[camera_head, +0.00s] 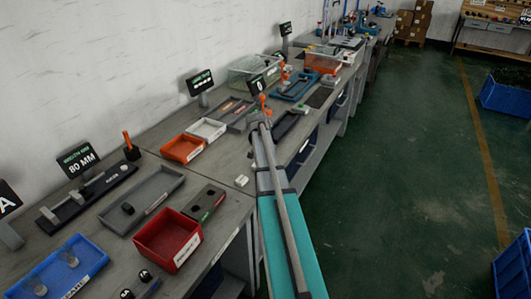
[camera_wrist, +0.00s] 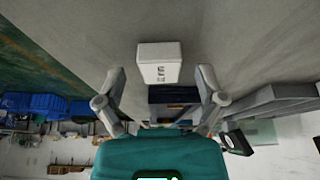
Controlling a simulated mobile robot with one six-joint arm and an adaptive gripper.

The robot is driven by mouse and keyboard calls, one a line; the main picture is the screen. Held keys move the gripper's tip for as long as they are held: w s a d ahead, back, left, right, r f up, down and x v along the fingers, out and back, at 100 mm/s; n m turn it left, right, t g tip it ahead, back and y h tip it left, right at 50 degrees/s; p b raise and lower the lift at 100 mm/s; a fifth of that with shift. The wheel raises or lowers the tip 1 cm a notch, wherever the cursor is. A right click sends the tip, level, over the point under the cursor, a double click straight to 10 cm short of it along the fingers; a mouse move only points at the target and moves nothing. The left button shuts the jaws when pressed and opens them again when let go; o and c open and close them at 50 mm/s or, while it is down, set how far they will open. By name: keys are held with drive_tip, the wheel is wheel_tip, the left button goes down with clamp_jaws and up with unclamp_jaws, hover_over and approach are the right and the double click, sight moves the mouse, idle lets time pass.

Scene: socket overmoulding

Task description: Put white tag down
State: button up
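The white tag (camera_wrist: 158,64) is a small white block with dark lettering, in the upper middle of the wrist view. It shows over the grey table top, between the two fingers of my gripper (camera_wrist: 161,70). The fingers are spread wide, with a visible gap on each side of the tag. Whether the tag rests flat on the table cannot be told.
The grey table (camera_head: 225,165) carries a red bin (camera_head: 168,262), a grey tray (camera_head: 115,216), an orange tray (camera_head: 201,154), a white tray (camera_head: 222,132) and a dark green-marked block (camera_head: 219,194). Signs stand along the wall. The green floor (camera_head: 420,190) to the right is largely clear.

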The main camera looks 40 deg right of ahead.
drive_tip(key=c, duration=1)
drive_tip(key=shift+r, duration=0.15)
drive_tip(key=shift+r+p, duration=0.95)
drive_tip(key=shift+p, duration=0.15)
drive_tip(key=s+a+r+p, duration=0.2)
drive_tip(key=s+r+p, duration=0.1)
drive_tip(key=s, duration=0.1)
drive_tip(key=s+a+r+p, duration=0.2)
drive_tip(key=s+r+p, duration=0.2)
drive_tip(key=s+a+r+p, duration=0.3)
drive_tip(key=s, duration=0.1)
drive_tip(key=shift+r+p, duration=0.4)
